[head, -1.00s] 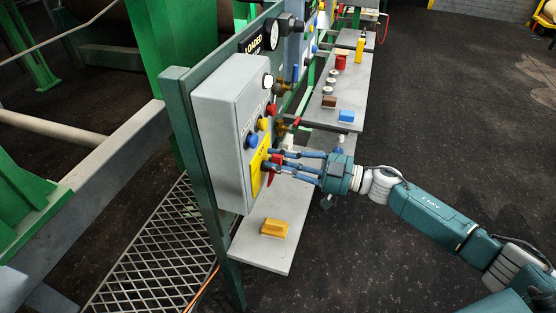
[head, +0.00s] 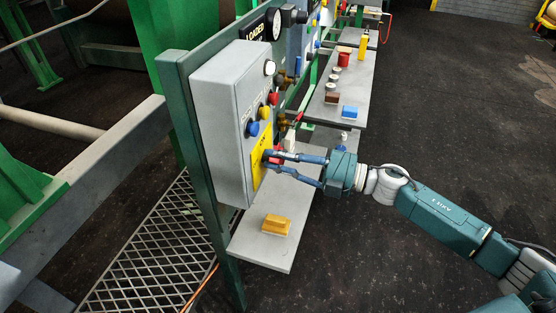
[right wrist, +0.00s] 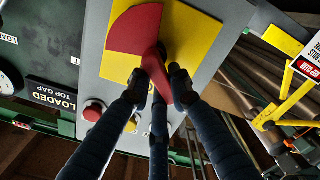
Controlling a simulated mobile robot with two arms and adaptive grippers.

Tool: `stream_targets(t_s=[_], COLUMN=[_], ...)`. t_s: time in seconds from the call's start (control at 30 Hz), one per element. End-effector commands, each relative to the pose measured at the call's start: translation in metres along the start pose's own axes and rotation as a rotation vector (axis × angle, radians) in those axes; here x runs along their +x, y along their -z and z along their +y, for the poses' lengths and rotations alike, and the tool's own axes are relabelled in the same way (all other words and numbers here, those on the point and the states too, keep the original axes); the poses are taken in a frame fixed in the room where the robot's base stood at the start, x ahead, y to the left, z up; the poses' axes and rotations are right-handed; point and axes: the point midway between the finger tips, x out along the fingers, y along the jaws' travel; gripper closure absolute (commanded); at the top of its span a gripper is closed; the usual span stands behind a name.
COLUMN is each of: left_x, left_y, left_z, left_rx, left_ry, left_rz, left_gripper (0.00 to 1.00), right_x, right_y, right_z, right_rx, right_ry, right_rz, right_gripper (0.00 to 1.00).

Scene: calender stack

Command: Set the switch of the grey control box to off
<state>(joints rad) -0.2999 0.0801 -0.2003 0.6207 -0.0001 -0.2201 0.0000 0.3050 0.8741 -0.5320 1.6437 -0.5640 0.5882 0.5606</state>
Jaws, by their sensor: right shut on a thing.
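The grey control box (head: 222,130) is fixed to a green panel post. Its front carries a yellow plate (head: 258,172) with a red switch handle (head: 276,151). In the right wrist view, the red handle (right wrist: 150,60) and a red quarter-disc shape show against the yellow plate (right wrist: 195,35). My right gripper (head: 269,160) is at the plate; in the right wrist view its fingers (right wrist: 160,80) are closed around the handle's lower end. In the head view the fingers hide much of the handle. The plate's lettering is unreadable. My left gripper is out of view.
Blue (head: 252,129), yellow and red buttons sit above the plate. A grey shelf (head: 290,245) below holds a yellow-orange block (head: 276,225). A farther shelf (head: 325,110) holds several small things. Gauges and knobs line the panel behind. The floor to the right is open.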

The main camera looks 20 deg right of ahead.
Motion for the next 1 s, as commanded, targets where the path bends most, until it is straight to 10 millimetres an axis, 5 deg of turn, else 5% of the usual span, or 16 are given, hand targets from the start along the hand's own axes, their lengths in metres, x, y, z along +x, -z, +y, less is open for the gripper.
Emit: stream_targets(t_s=[0.5,1.0], left_x=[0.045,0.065], left_y=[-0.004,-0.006], left_z=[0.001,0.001], left_rx=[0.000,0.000], left_ry=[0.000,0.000], left_rz=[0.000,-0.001], left_gripper=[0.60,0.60], right_x=[0.000,0.000], right_y=[-0.004,-0.005], right_z=[-0.022,-0.026], right_rx=[-0.459,-0.680], right_ry=[0.011,0.012], right_rz=[0.002,0.002], right_gripper=[1.00,1.00])
